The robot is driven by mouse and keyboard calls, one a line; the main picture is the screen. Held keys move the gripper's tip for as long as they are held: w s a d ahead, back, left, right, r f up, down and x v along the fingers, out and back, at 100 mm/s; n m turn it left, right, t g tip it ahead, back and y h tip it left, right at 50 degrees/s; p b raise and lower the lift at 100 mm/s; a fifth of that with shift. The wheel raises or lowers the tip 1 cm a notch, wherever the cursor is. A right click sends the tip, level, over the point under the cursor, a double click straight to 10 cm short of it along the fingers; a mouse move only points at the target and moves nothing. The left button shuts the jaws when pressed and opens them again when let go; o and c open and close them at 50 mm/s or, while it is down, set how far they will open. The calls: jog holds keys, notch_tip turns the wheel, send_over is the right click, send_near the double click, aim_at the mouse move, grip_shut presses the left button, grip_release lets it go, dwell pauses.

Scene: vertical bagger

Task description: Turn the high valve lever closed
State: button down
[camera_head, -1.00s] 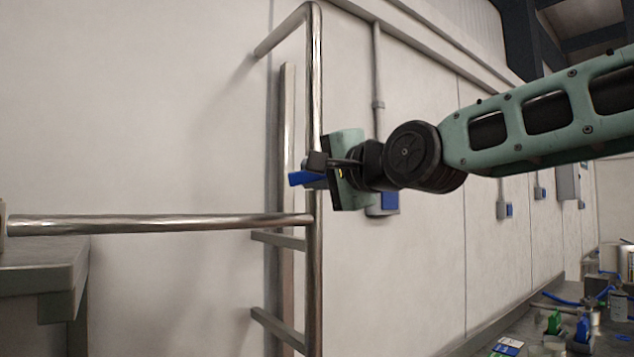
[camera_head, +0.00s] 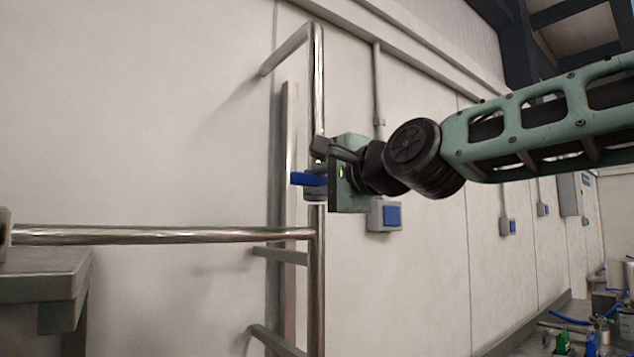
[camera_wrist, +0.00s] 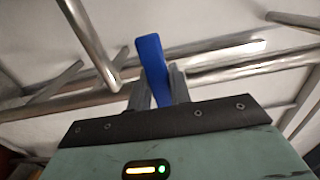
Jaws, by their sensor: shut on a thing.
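The blue valve lever (camera_head: 309,179) sits on the upright metal pipe (camera_head: 317,240), above the joint with the horizontal pipe. In the head view it points left, roughly level. My gripper (camera_head: 322,165) is at the pipe and shut on the lever. In the wrist view the blue lever (camera_wrist: 153,68) stands up between the two grey fingers (camera_wrist: 158,92), its free end reaching past them. The valve body is largely hidden behind my gripper.
A horizontal pipe (camera_head: 160,235) runs left from the upright pipe. A ladder-like frame (camera_head: 280,255) stands close behind, by the pale wall. A grey box with a blue face (camera_head: 385,216) is on the wall just right of my gripper. A grey bench (camera_head: 40,280) is at left.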

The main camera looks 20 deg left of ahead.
jog(key=c, duration=1.3)
grip_release()
jog(key=shift+d, duration=0.1)
jog(key=b+v, duration=0.3)
jog(key=shift+d+f+b, duration=0.2)
jog(key=shift+b, duration=0.15)
jog(key=b, duration=1.7)
send_near(321, 183)
jog(key=v, duration=0.4)
jog(key=shift+b+v, duration=1.25)
jog(key=shift+v, duration=0.15)
jog(key=shift+s+a+r, duration=0.1)
